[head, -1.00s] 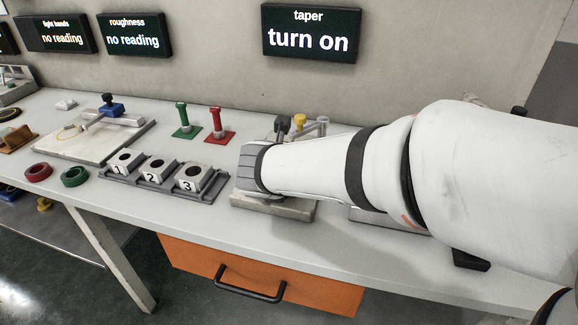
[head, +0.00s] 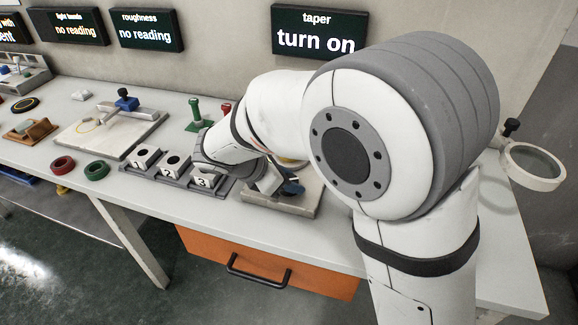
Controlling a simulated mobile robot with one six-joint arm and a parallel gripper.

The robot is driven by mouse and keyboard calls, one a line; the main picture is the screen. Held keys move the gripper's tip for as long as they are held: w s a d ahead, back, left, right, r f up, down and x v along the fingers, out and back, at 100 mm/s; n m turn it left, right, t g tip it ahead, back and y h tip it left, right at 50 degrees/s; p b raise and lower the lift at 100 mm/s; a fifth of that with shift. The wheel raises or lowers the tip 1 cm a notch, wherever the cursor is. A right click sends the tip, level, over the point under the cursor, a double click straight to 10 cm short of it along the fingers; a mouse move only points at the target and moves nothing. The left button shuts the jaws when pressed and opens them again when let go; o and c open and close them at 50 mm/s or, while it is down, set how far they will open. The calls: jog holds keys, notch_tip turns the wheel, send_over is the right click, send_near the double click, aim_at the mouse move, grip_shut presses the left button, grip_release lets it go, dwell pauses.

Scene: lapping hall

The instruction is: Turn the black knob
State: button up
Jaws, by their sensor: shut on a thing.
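My gripper (head: 286,187) reaches down over a grey plate fixture (head: 290,207) below the taper display and is partly hidden by my arm. It is shut on the black knob of this fixture. The knob is almost wholly covered, so its angle cannot be told. The taper display (head: 317,30) on the wall reads "turn on".
A rack with several numbered blocks (head: 170,165) stands close left of my gripper, under my wrist. Green (head: 195,115) and red (head: 226,112) posts stand behind it. A dark-topped post (head: 511,128) and a white ring (head: 532,167) are at the right.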

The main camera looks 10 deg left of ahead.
jog(key=m+g+p, duration=0.1)
jog(key=m+p, duration=0.1)
jog(key=m+g+h+p, duration=0.1)
jog(key=m+g+p, duration=0.1)
jog(key=m+g+h+p, duration=0.1)
jog(key=m+p, duration=0.1)
jog(key=shift+r+g, duration=0.25)
jog(key=shift+g, duration=0.15)
jog(key=m+g+p, duration=0.2)
jog(key=m, duration=0.1)
jog(key=m+g+p, duration=0.2)
jog(key=m, duration=0.1)
jog(key=shift+f+m+g+y, duration=0.1)
jog(key=shift+m+g+y, duration=0.2)
jog(key=shift+m+g, duration=0.1)
jog(key=m+g+y+p, duration=0.1)
jog(key=m+g, duration=0.1)
jog(key=m, duration=0.1)
jog(key=m+g+y+p, duration=0.1)
jog(key=m+y, duration=0.1)
jog(key=m, duration=0.1)
jog(key=shift+g, duration=0.4)
jog(key=m+y, duration=0.2)
jog(key=m, duration=0.1)
jog(key=m+g+y+p, duration=0.1)
jog(key=m+y, duration=0.2)
jog(key=m, duration=0.1)
jog(key=shift+f+g, duration=0.1)
jog(key=shift+g, duration=0.2)
